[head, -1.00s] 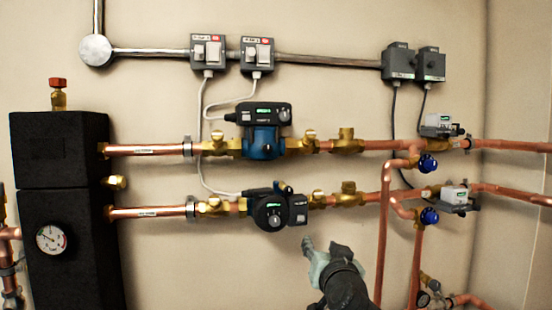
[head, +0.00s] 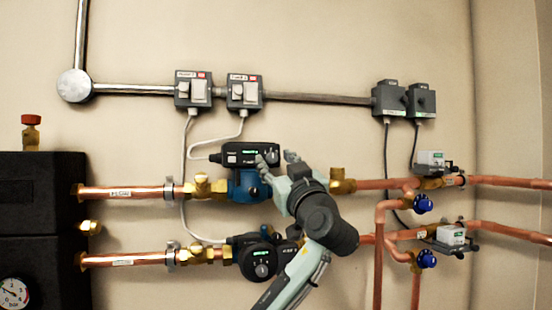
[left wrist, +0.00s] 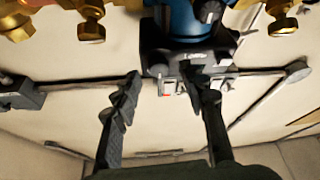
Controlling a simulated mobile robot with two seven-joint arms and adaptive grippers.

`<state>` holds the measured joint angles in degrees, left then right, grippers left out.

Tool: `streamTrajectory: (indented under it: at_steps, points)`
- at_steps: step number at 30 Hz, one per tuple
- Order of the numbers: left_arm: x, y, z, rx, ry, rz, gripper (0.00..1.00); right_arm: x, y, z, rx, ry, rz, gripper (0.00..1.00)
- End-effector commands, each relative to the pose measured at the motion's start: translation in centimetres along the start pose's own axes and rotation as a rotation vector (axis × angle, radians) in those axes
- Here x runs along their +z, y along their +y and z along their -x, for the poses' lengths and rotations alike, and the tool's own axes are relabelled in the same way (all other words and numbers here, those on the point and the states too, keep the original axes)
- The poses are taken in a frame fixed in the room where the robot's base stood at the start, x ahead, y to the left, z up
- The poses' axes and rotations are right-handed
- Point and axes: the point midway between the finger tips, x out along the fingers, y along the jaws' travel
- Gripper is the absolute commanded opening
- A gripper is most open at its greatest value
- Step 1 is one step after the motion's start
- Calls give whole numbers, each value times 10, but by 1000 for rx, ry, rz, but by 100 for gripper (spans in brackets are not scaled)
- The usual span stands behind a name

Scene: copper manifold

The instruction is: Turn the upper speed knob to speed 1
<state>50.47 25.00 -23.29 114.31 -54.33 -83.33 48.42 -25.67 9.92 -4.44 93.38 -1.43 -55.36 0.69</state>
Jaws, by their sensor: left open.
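The upper pump has a blue body (head: 246,186) and a black control box (head: 246,153) with a small green display, set on the upper copper pipe. The upper speed knob is at the box's right end, largely hidden by a finger in the head view. My left gripper (head: 278,160) is open, its fingers in front of that right end; contact cannot be told. In the left wrist view, which is upside down, the spread fingers (left wrist: 170,88) point at the control box (left wrist: 185,58), and the blue body (left wrist: 190,18) is above it. My right gripper is not in view.
The lower pump (head: 260,260) with its round dial sits below, beside my left arm. Two switch boxes (head: 243,92) with cables hang above. Brass valves (head: 203,184) flank the pump. Grey actuators and blue valve handles (head: 422,203) are at the right.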

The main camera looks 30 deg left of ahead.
Motion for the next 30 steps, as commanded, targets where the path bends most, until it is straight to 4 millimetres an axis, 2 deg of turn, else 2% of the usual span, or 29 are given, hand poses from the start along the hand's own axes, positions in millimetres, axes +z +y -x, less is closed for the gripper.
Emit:
streamTrajectory:
  at_steps: [10, 20, 28, 30]
  points:
    - [0, 0, -4, 0, 0, 0, 41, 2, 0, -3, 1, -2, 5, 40]
    - [1, 0, -3, 0, -1, 0, 0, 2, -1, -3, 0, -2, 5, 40]
    - [2, 0, -3, -3, -2, 7, 0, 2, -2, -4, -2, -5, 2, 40]
    - [2, 0, -2, -5, -2, 15, 0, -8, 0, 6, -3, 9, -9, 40]
